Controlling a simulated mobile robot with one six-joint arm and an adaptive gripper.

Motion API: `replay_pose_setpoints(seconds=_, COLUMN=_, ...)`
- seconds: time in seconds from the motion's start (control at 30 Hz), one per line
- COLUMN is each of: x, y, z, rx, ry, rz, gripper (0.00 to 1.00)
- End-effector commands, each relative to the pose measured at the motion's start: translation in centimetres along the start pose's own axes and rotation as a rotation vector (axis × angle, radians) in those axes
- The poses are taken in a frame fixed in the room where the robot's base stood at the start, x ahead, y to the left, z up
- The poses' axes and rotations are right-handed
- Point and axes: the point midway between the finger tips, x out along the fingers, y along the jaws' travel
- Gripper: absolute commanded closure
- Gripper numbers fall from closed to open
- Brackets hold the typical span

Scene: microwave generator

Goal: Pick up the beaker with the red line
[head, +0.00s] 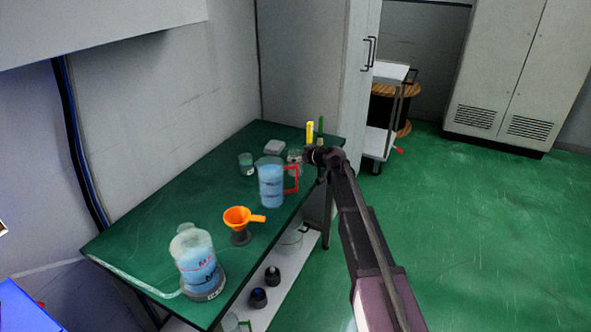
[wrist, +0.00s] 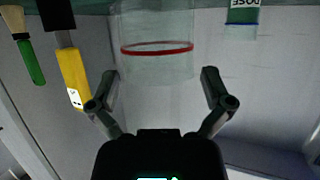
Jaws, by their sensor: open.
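The beaker with the red line (wrist: 157,65) is clear, with a red band around it. It fills the upper middle of the wrist view, where the scene appears upside down. In the head view the beaker (head: 294,157) is small, at the far right part of the green table, partly hidden by my gripper. My gripper (head: 308,156) is beside it at the table's right edge. In the wrist view my gripper (wrist: 159,78) is open, one finger on each side of the beaker's near end. I see no clear contact, and cannot tell how deep the beaker sits between the fingers.
On the table (head: 150,210) stand a blue-filled jug (head: 270,187) with red handle, an orange funnel (head: 238,216), a blue-filled bottle (head: 196,262) and a small green-labelled container (head: 246,164). A yellow object (wrist: 73,77) and green-handled brush (wrist: 32,60) are near the beaker.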

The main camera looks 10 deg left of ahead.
Motion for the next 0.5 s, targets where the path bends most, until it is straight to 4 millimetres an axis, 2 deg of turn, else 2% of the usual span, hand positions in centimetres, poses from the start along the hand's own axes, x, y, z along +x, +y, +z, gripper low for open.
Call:
replay_pose_setpoints(seconds=0.03, x=0.9, y=0.1, z=0.1, rx=0.0, ry=0.0, rz=0.0, gripper=0.0)
replay_pose_setpoints(seconds=0.2, x=1.9, y=0.1, z=0.0, rx=0.002, ry=0.0, rz=0.0, gripper=0.0)
replay_pose_setpoints(seconds=0.5, x=1.9, y=0.0, z=0.0, rx=0.001, ry=0.0, rz=0.0, gripper=0.0)
